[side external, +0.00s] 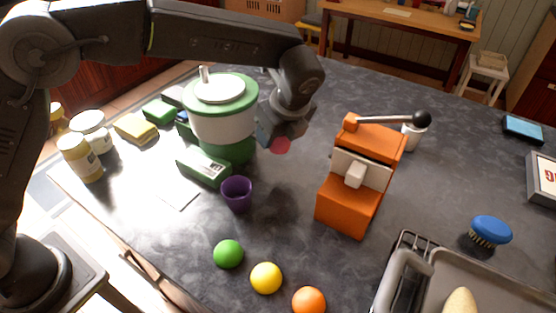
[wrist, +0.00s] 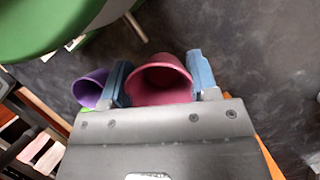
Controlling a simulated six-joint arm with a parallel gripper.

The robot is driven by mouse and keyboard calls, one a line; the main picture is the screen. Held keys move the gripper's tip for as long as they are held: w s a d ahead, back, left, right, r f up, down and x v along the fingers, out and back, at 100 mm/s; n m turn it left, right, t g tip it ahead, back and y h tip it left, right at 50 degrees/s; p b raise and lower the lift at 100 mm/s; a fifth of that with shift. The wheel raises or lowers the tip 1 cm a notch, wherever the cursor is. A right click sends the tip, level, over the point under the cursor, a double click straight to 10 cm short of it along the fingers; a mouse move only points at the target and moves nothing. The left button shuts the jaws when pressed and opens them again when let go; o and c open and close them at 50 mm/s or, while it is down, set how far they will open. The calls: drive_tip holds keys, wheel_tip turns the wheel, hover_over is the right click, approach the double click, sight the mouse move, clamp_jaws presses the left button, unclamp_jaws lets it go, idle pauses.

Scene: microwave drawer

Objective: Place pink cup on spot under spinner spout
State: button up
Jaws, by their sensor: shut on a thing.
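The pink cup (wrist: 160,84) sits between the two blue fingers of my gripper (wrist: 160,90) in the wrist view, and the gripper is shut on it. In the side view only a small part of the pink cup (side external: 282,146) shows below my gripper (side external: 280,132), above the counter between the spinner and the orange machine. The green and white spinner (side external: 222,122) stands to the left of the gripper, and its green rim (wrist: 50,25) fills the upper left of the wrist view. I cannot clearly make out the spout or the spot under it.
A purple cup (side external: 236,195) stands in front of the spinner, beside a green box (side external: 203,168) and a white square (side external: 178,194). An orange machine (side external: 358,180) with a lever stands to the right. Green, yellow and orange balls (side external: 266,278) lie in front.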

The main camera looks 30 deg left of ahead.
wheel_tip(320, 180, down, 7)
drive_tip(key=shift+r, duration=0.15)
idle(0.4)
drive_tip(key=o, duration=0.9)
